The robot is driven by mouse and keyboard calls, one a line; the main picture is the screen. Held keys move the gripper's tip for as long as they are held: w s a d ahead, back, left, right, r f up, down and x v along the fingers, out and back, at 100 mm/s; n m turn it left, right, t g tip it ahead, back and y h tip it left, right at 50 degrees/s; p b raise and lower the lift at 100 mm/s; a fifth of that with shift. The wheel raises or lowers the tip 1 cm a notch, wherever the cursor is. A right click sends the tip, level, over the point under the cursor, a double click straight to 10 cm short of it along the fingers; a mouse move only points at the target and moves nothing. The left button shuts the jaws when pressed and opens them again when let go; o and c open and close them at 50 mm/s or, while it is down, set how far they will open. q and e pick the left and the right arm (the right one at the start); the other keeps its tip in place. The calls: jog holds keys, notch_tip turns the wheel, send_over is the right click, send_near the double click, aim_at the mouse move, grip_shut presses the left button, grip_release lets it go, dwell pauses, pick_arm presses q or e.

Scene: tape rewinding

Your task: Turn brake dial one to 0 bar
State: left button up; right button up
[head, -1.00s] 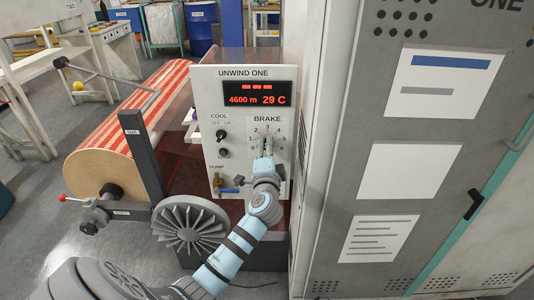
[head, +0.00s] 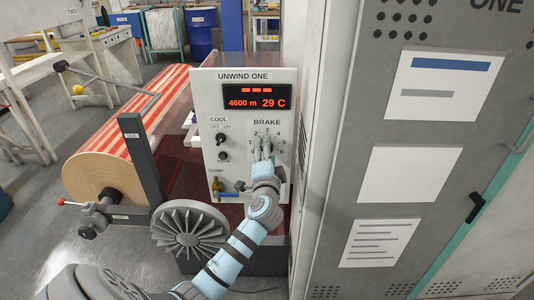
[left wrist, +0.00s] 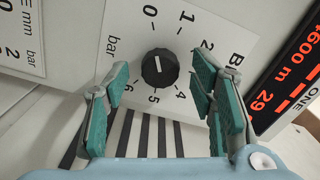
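Brake dial one is a black round knob (left wrist: 160,68) with a white mark, on the white scale plate under BRAKE on the UNWIND ONE panel (head: 205,105). In the left wrist view its mark points up towards the 0. My left gripper (head: 262,146) is in front of the dial and hides the knob in the head view. In the left wrist view my left gripper (left wrist: 163,78) is open, its green-padded fingers on both sides of the knob with gaps. I cannot tell whether the tips reach past the knob's face. My right gripper is not in view.
A red display (head: 257,98) sits above the dial. COOL switches (head: 221,139) and a brass dump valve with a blue handle (head: 217,187) are to its left. A grey cabinet (head: 400,270) stands close on the right.

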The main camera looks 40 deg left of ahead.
pick_arm(q)
jog(key=v, duration=1.2)
